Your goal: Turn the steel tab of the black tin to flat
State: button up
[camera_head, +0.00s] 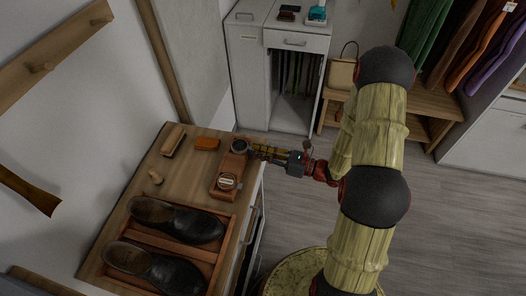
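A wooden block (221,196) on the cabinet top carries two round tins. The dark tin at its far end (239,146) looks like the black tin. A paler-topped tin (227,182) sits at the near end, with a light band across its top. My gripper (256,152) reaches in from the right, its fingertips at the right edge of the dark tin. Whether they touch it is unclear. The steel tab is too small to make out, and its angle cannot be told. The finger gap is also too small to read.
A wooden tray (212,257) with two dark shoes fills the near part of the cabinet top (186,178). A brush (173,140), an orange block (207,143) and a small wooden piece (155,177) lie left of the tins. Open floor lies right.

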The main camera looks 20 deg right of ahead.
jog(key=o, duration=0.3)
jog(key=shift+w+a+f, duration=0.25)
jog(key=shift+a, duration=0.3)
jog(key=shift+s+d+f, duration=0.1)
jog(key=shift+s+d, duration=0.15)
jog(key=shift+d, duration=0.1)
jog(key=shift+p+v, duration=0.7)
jog(key=shift+v, duration=3.25)
jog(key=v, duration=1.2)
jog(key=shift+s+r, duration=0.2)
jog(key=shift+r, duration=0.05)
jog(key=shift+p, duration=0.3)
jog(key=c, duration=0.3)
